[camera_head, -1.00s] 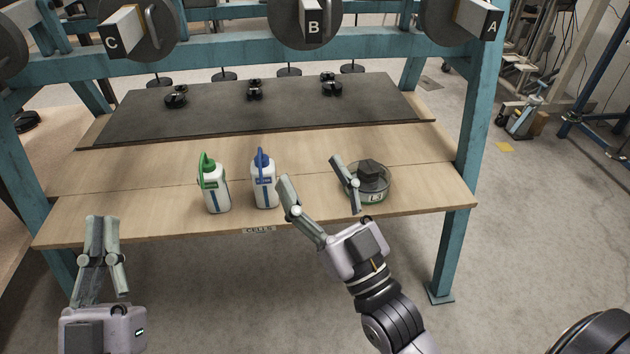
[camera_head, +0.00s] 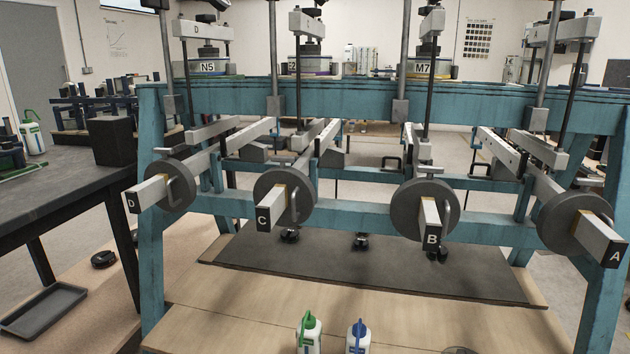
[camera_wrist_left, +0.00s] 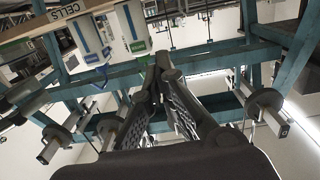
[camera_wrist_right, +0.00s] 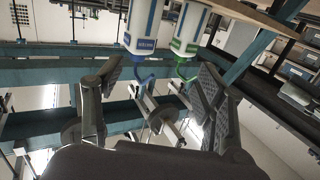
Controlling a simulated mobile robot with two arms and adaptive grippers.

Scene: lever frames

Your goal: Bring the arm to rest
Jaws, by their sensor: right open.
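In the head view, lever arms with lettered ends D (camera_head: 150,192), C (camera_head: 270,212), B (camera_head: 430,218) and A (camera_head: 600,240) project towards me from the teal frame (camera_head: 350,220). Each has a round grey weight disc. Neither of my grippers shows in the head view now. In the left wrist view, my left gripper (camera_wrist_left: 160,72) has its fingers together with nothing seen between them. In the right wrist view, my right gripper (camera_wrist_right: 157,78) is spread open and empty. Beyond its fingers are a blue-topped bottle (camera_wrist_right: 141,25) and a green-topped bottle (camera_wrist_right: 188,27).
The wooden shelf (camera_head: 240,320) holds the bottles at the bottom of the head view. A dark mat (camera_head: 370,265) with several small black items lies behind. A dark table (camera_head: 60,185) stands left, with a grey tray (camera_head: 45,310) lower down.

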